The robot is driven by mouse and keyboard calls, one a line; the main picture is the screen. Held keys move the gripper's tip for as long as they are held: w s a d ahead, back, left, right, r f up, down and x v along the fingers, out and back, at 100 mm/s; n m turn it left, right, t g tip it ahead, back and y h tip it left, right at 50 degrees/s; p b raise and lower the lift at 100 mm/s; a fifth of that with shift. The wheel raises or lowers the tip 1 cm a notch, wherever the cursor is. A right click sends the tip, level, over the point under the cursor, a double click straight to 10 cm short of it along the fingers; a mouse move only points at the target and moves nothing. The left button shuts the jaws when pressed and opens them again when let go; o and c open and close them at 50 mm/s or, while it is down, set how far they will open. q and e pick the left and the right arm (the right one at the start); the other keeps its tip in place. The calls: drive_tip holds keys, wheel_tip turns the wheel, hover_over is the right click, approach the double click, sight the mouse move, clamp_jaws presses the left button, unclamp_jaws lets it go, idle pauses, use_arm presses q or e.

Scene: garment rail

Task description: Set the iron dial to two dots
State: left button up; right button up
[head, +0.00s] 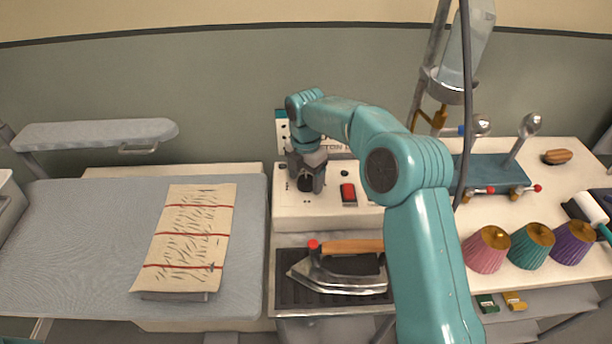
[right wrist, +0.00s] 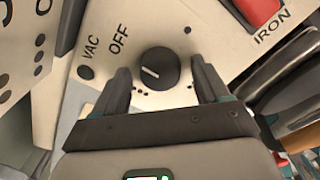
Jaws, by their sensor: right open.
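The iron dial (right wrist: 158,68) is a round black knob with a short white mark, on a cream panel in the right wrist view. The mark lies on the left part of its face; I cannot tell exactly which setting it points to. The word OFF (right wrist: 120,38) is printed up and left of the dial, and small dots show around it, some partly hidden by the fingers. My right gripper (right wrist: 161,78) is open, with one finger on each side of the dial, not visibly closed on it. In the head view, my right gripper (head: 306,172) points down at the panel's left part. My left gripper is out of view.
A red switch (head: 348,193) sits right of the dial, near the IRON label (right wrist: 272,28). An iron (head: 338,276) rests on a dark tray below the panel. A folded cloth (head: 187,238) lies on the grey board. Lampshades (head: 486,249) stand at right.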

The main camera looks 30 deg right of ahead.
drive_tip(key=shift+s+r, duration=0.15)
drive_tip(key=shift+d, duration=0.1)
drive_tip(key=c, duration=1)
drive_tip(key=shift+c, duration=0.2)
